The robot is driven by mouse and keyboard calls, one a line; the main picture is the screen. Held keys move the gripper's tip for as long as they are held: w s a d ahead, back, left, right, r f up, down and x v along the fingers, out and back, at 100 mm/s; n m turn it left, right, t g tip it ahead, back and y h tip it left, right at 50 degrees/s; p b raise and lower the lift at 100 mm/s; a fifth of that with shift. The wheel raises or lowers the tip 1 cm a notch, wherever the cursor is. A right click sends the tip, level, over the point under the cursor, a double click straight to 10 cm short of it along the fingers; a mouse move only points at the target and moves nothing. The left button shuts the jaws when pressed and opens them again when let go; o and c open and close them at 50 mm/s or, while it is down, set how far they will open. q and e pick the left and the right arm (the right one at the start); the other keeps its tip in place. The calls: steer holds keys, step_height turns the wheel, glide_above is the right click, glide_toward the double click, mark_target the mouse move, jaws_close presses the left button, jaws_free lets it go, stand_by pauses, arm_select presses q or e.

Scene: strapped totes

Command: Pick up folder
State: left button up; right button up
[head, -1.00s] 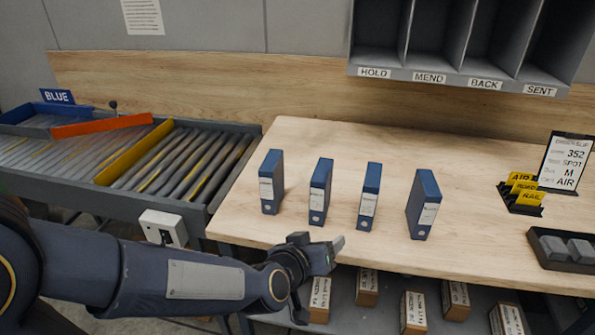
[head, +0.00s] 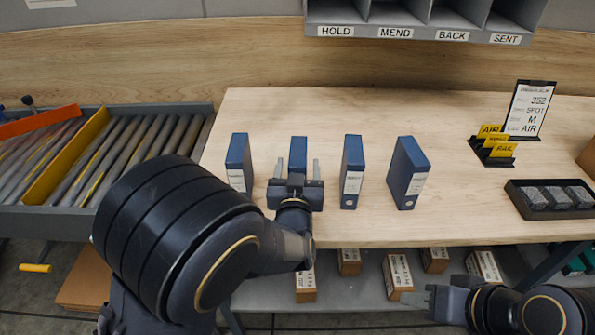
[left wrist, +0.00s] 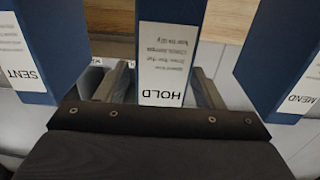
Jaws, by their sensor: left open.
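Several blue folders stand upright in a row on the wooden table. My left gripper (head: 298,168) is open at the second folder from the left (head: 298,146), one finger on each side of it. In the left wrist view this folder, labelled HOLD (left wrist: 168,22), stands between the open fingers, with gaps visible beside it. The wrist view also shows a SENT folder (left wrist: 45,30) on the left and a MEND folder (left wrist: 280,55) on the right. The gripper hides the HOLD folder's lower part in the head view. My right gripper (head: 418,299) is low, in front of the table; its jaw opening is unclear.
Other folders stand close on both sides: leftmost (head: 238,162), third (head: 352,172) and rightmost (head: 408,173). A roller conveyor (head: 150,145) is at left. Labelled pigeonholes (head: 420,33) hang behind. A sign (head: 528,108) and black tray (head: 526,205) stand at right. Boxes sit below.

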arm_select(q)
steer(key=shift+w, duration=0.6)
steer(key=c, duration=1.2)
